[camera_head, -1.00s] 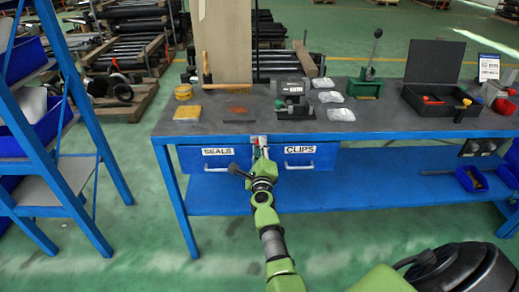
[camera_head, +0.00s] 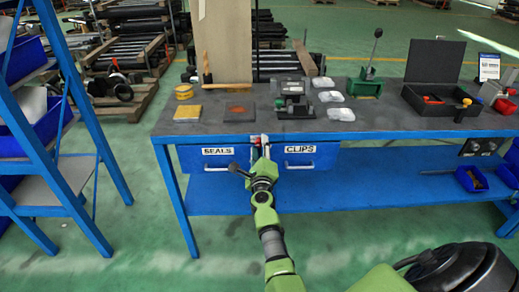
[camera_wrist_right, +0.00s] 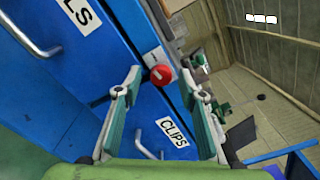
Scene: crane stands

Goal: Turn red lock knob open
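The red lock knob (camera_wrist_right: 161,75) is round and sits on a grey plate on the blue cabinet front, between the SEALS drawer (camera_wrist_right: 62,22) and the CLIPS drawer (camera_wrist_right: 172,128). My right gripper (camera_wrist_right: 159,80) is open, with one finger on each side of the knob. The knob shows in the gap near the fingertips; I cannot tell if either finger touches it. In the head view my right gripper (camera_head: 260,149) is at the bench front between the two drawers and largely covers the knob. My left gripper is not in view.
The drawer handles (camera_head: 216,169) and (camera_head: 300,166) stick out on both sides of my gripper. The grey bench top (camera_head: 380,118) above holds a black vise-like device (camera_head: 294,106), clear packets and an open black case (camera_head: 432,92). A blue ladder rack (camera_head: 60,130) stands at left.

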